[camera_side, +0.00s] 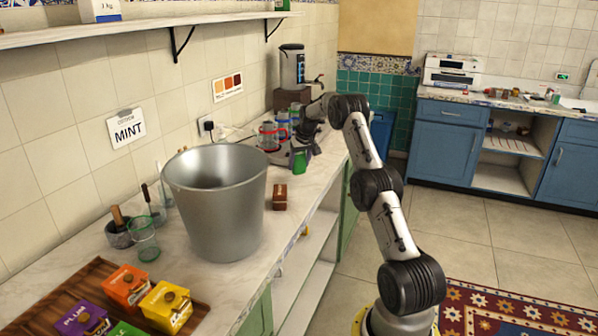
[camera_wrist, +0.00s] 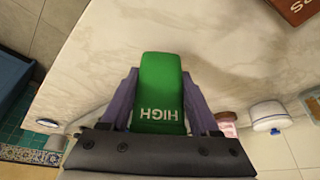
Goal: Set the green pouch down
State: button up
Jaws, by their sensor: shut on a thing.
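My gripper (camera_side: 300,148) is over the far part of the counter in the side view. It is shut on the green pouch (camera_side: 299,162), which hangs below the fingers. In the wrist view the green pouch (camera_wrist: 160,92) sits between the two purple-grey fingers, with the word HIGH reading upside down. The pale marble counter (camera_wrist: 95,65) lies under and around it. I cannot tell for sure whether the pouch touches the counter.
A brown box (camera_side: 280,197) lies on the counter nearer the camera, beside a large metal bucket (camera_side: 215,205). Mugs with red and blue rims (camera_side: 268,137) and a samovar-like urn (camera_side: 292,68) stand behind my gripper. The counter edge drops off on the right.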

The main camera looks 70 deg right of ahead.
aim_at(299, 171)
jog(key=shift+f, duration=1.6)
jog(key=shift+f, duration=0.1)
jog(key=o, duration=1.4)
jog(key=v, duration=1.2)
jog(key=shift+w, duration=0.1)
